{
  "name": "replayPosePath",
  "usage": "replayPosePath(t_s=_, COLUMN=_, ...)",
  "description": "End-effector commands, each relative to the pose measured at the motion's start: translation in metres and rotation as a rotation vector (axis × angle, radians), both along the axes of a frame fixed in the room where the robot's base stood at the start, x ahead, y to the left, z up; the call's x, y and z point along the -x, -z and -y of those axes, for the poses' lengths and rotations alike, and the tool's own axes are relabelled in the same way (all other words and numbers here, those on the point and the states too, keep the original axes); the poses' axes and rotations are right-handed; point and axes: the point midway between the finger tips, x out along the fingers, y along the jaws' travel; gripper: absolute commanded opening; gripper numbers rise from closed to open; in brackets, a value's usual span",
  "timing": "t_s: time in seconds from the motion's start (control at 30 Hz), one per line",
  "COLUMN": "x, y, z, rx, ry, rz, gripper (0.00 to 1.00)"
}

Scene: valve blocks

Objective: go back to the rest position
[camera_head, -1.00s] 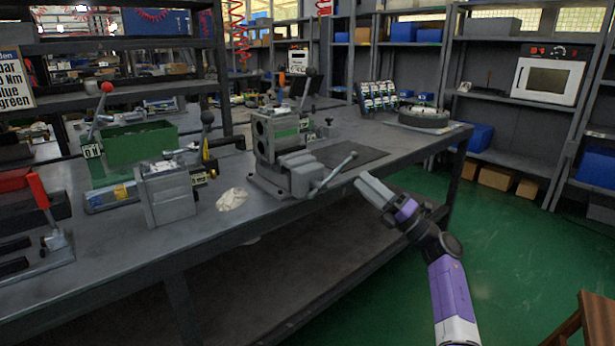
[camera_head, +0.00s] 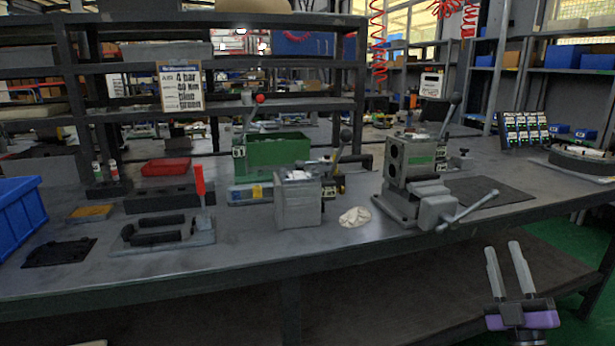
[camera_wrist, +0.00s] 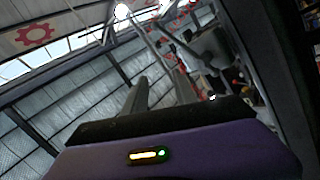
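My gripper (camera_head: 507,271) is at the lower right of the head view, in front of the bench's front edge and apart from everything on it. Its two grey fingers point up and stand apart, with nothing between them. In the wrist view my gripper (camera_wrist: 158,98) also shows two separate fingers against the roof and wall. The workbench (camera_head: 250,255) bears a grey vise-like machine (camera_head: 408,180) with a lever, a grey block (camera_head: 298,203) and a crumpled white cloth (camera_head: 355,217).
A blue bin (camera_head: 20,220), a red-handled tool (camera_head: 199,185) and a green box (camera_head: 275,150) stand on the left half of the bench. A dark mat (camera_head: 488,192) lies right of the machine. Green floor (camera_head: 570,305) shows at the lower right.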

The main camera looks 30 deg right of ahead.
Motion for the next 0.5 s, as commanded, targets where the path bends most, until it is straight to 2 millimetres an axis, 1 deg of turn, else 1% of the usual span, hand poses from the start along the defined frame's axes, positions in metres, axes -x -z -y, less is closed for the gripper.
replayPosePath(t_s=0.03, x=0.001, y=0.015, z=-0.024, rx=-0.076, ry=-0.040, rz=0.008, gripper=0.33)
replayPosePath(t_s=0.17, x=0.009, y=0.046, z=-0.075, rx=-0.269, ry=-0.135, rz=0.026, gripper=0.33)
replayPosePath(t_s=0.2, x=0.012, y=0.055, z=-0.091, rx=-0.327, ry=-0.163, rz=0.026, gripper=0.33)
replayPosePath(t_s=0.37, x=0.030, y=0.088, z=-0.154, rx=-0.550, ry=-0.274, rz=0.005, gripper=0.33)
replayPosePath(t_s=0.4, x=0.036, y=0.096, z=-0.170, rx=-0.602, ry=-0.301, rz=-0.007, gripper=0.33)
replayPosePath(t_s=0.47, x=0.045, y=0.105, z=-0.193, rx=-0.680, ry=-0.339, rz=-0.026, gripper=0.33)
replayPosePath(t_s=0.5, x=0.052, y=0.112, z=-0.208, rx=-0.731, ry=-0.363, rz=-0.043, gripper=0.33)
